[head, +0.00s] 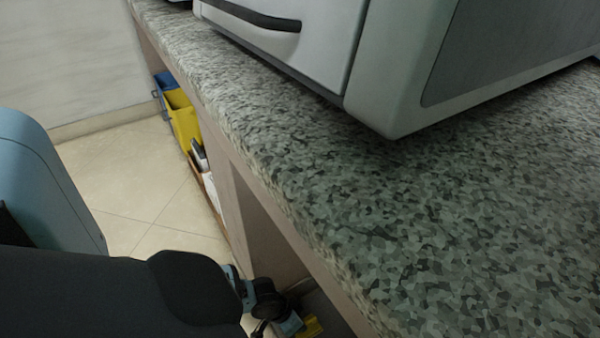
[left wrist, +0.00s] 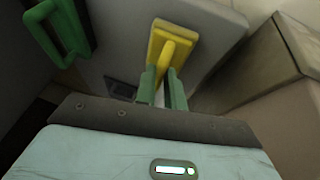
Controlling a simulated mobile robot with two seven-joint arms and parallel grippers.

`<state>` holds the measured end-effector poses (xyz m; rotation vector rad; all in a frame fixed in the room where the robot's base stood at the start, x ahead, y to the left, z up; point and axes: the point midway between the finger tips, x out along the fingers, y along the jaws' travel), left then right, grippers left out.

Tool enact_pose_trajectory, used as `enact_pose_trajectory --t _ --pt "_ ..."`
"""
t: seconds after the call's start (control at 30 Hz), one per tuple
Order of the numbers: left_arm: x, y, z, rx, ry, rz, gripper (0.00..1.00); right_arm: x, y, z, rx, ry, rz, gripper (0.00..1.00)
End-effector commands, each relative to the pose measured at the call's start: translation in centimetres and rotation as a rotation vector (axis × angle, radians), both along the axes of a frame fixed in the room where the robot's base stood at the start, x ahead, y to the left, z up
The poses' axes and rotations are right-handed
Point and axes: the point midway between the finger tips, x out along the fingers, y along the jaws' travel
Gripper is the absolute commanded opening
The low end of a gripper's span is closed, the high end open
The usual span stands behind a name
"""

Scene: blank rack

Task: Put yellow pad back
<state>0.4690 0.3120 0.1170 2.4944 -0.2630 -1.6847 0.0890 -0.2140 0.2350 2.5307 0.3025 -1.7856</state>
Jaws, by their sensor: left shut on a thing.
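The yellow pad (left wrist: 172,42) is a flat yellow block with a raised yellow handle, in the upper middle of the left wrist view. My left gripper (left wrist: 164,78) has its two green fingers shut on the pad's handle. Much of the gripper there is cut off by the frame. My right gripper is in neither view.
The speckled counter (head: 300,165) carries a grey machine (head: 400,70). In the left wrist view a green handle (left wrist: 45,40) is at the upper left, before a grey panel (left wrist: 110,30), with a brown box-like block (left wrist: 275,90) at right.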

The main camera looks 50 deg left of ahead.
Motion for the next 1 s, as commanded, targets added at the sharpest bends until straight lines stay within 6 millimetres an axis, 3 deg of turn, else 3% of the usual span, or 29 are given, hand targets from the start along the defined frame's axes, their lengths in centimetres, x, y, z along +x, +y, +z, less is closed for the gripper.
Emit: enact_pose_trajectory --t 0.4,0.43,0.6,1.0 --pt "0.06 -0.01 -0.48 -0.001 -0.002 0.0 0.0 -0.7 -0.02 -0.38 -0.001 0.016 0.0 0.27" --pt "0.04 0.0 -0.51 -0.001 -0.002 0.0 0.12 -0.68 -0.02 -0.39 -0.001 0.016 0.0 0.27" --pt "0.03 0.0 -0.43 0.0 -0.002 0.0 0.33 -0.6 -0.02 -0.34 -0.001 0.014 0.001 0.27" --pt "-0.02 0.07 0.19 0.0 -0.002 -0.001 0.33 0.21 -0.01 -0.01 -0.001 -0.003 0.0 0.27"
